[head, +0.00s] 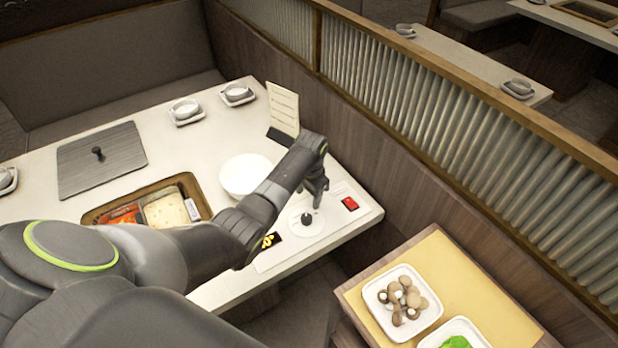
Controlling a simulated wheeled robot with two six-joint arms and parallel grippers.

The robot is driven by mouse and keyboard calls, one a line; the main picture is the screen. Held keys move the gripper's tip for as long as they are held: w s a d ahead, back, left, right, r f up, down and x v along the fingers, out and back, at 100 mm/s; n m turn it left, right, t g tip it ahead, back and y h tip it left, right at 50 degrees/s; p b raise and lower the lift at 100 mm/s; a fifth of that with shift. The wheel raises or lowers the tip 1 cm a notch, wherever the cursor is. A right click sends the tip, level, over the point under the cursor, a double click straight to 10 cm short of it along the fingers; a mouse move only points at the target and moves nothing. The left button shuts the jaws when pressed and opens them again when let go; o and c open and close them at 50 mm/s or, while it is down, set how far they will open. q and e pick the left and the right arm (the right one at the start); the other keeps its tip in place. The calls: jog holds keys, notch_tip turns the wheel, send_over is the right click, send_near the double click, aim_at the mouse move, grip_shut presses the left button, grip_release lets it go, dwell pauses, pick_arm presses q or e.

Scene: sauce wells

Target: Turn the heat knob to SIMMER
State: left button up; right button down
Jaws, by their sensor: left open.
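The heat knob (306,219) is a small dark knob on a round white dial at the table's near right corner. It sits on the pale control panel (283,256). Its markings are too small to read, so I cannot tell its setting. My left gripper (313,199) is open and points down, just above and slightly right of the knob in the picture. I cannot tell for certain whether it touches the knob; nothing shows between its fingers. A dark display with yellow marks (270,241) lies left of the knob. My right gripper is out of view.
A red switch (350,203) lies right of the knob. A white bowl (243,174), a menu card (283,108) and a two-part sauce pot (165,210) stand nearby. A dark lid (85,172) lies at left. A side cart (447,273) holds a mushroom plate (381,283).

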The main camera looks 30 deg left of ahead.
pick_arm(q)
notch_tip(320, 180, up, 7)
jog(key=shift+d+f, duration=0.15)
jog(key=shift+s, duration=0.1)
dwell(0.5)
